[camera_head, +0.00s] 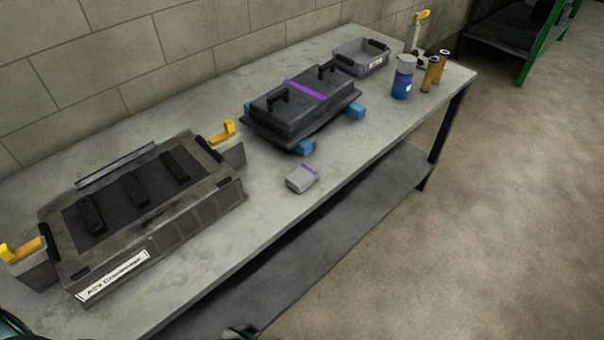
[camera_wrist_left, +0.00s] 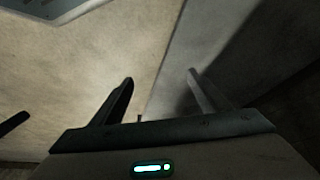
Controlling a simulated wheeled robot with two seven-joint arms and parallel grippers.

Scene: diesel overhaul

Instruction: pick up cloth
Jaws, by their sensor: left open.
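A small folded grey cloth (camera_head: 302,178) with a purple stripe lies flat on the workbench near its front edge, in the middle of the head view. My left gripper (camera_wrist_left: 159,77) shows in the left wrist view with its two fingers spread apart and nothing between them. The cloth cannot be made out in the left wrist view. Nothing touches the cloth in the head view. I cannot make out my right gripper in either view.
The workbench (camera_head: 250,215) carries a labelled grey case (camera_head: 195,215) with yellow-handled blocks at left. Behind the cloth is a black lidded cover (camera_head: 300,100) on blue blocks (camera_head: 305,147). A grey bin (camera_head: 355,62), a blue canister (camera_head: 402,82) and brown bottles (camera_head: 430,75) stand at the far end.

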